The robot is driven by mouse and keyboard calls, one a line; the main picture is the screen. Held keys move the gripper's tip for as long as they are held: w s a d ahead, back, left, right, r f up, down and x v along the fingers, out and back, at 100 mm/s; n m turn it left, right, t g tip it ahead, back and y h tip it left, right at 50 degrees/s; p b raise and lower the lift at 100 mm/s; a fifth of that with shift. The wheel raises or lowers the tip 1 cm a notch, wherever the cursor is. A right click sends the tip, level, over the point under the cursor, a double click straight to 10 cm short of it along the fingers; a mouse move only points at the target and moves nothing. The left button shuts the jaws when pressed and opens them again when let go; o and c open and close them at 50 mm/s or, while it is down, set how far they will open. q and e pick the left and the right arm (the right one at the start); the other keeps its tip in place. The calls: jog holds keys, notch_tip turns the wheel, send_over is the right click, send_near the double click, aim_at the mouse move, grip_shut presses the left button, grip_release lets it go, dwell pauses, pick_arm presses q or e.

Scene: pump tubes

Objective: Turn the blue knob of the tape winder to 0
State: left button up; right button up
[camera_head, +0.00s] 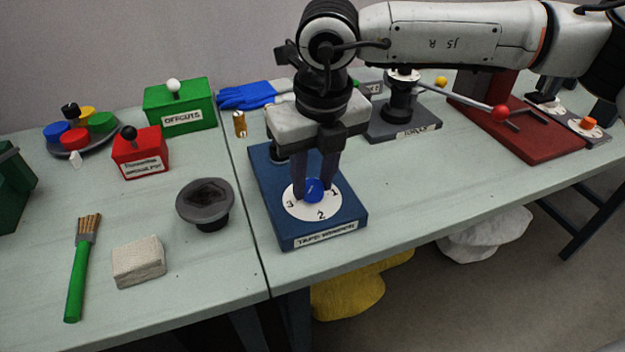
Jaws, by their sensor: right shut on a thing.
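The tape winder is a dark blue box (285,232) on the table, with a label on its front edge. On its top is a white round dial (318,213) with the numbers 1, 2 and 3 showing; the back of the dial is hidden by my gripper. The blue knob (314,190) sits in the middle of the dial with a light mark on it. My right gripper (314,188) points straight down, with its fingers shut on either side of the blue knob. Where the mark points is hard to tell. My left gripper is not in view.
A dark grey funnel-like cup (205,204) stands just left of the winder. A pale block (139,261) and green brush (81,265) lie front left. Red box (140,153) and green box (180,106) stand behind. A red-knobbed lever (499,113) reaches out at right.

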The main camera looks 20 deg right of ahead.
jog(key=shift+f+n, duration=0.1)
jog(key=shift+n, duration=0.8)
jog(key=shift+n+b, duration=0.3)
jog(key=shift+n, duration=0.6)
jog(key=shift+y, duration=0.3)
jog(key=shift+d+n, duration=0.1)
jog(key=shift+n, duration=1.6)
jog(key=o, duration=0.9)
jog(key=shift+o, duration=0.2)
